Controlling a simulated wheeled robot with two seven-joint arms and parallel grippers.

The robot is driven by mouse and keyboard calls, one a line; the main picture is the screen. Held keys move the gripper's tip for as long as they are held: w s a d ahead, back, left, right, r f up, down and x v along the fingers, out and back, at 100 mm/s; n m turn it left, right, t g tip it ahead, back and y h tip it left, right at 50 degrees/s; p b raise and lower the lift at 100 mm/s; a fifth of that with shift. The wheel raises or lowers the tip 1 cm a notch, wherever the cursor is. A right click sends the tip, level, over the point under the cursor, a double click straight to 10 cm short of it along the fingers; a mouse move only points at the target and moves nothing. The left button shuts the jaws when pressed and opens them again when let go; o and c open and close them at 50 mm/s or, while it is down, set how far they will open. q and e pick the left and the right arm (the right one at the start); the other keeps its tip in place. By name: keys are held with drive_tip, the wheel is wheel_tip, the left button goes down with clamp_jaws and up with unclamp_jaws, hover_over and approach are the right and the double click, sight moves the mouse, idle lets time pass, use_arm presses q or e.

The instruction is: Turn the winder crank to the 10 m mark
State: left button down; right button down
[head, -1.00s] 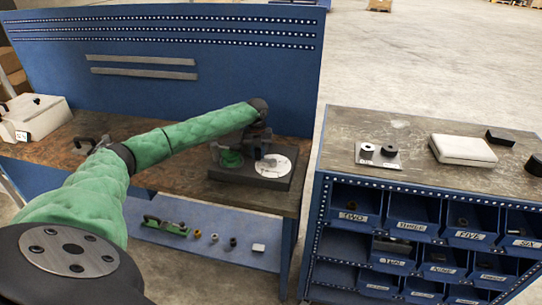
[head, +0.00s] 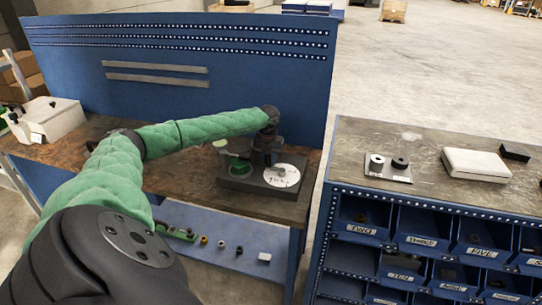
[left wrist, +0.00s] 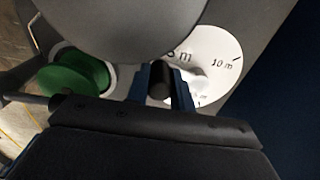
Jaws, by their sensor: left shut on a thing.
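The winder (head: 232,184) is a dark base on the workbench, with a green round part at its left and a white dial (head: 298,178) at its right. In the left wrist view the dial (left wrist: 222,50) shows a "10 m" mark at its right and a partly hidden mark nearer the fingers. A pale pointer-like piece (left wrist: 196,76) lies on the dial. My left gripper (head: 267,153) is over the winder, between the green part and the dial. In the left wrist view its blue fingers (left wrist: 160,92) are shut on a dark upright crank handle (left wrist: 160,78). A large grey disc hides part of the dial.
A blue pegboard panel (head: 180,80) stands behind the bench. A white case (head: 48,118) is at the bench's left end. A second bench at the right carries a plate with two round pieces (head: 388,168) and a white box (head: 476,165). Bench surface left of the winder is clear.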

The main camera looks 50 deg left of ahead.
use_arm(q)
drive_tip(key=shift+r, duration=0.1)
drive_tip(key=c, duration=1.3)
unclamp_jaws()
drive_tip(key=shift+c, duration=0.2)
drive_tip(key=shift+o, duration=0.7)
wheel_tip(320, 180, up, 7)
drive_tip(key=b, duration=0.3)
drive_tip(key=shift+r, duration=0.35)
use_arm(e)
drive_tip(key=shift+g, duration=0.3)
drive_tip(key=shift+w+a+r, duration=0.3)
drive_tip(key=shift+a+r, duration=0.1)
drive_tip(key=shift+r, duration=0.45)
drive_tip(key=shift+w+a+r, duration=0.35)
drive_tip(key=shift+a+r, duration=0.1)
drive_tip(key=shift+r, duration=0.4)
drive_tip(key=shift+w+a+r, duration=0.3)
drive_tip(key=shift+a+r, duration=0.1)
drive_tip(key=shift+r, duration=0.45)
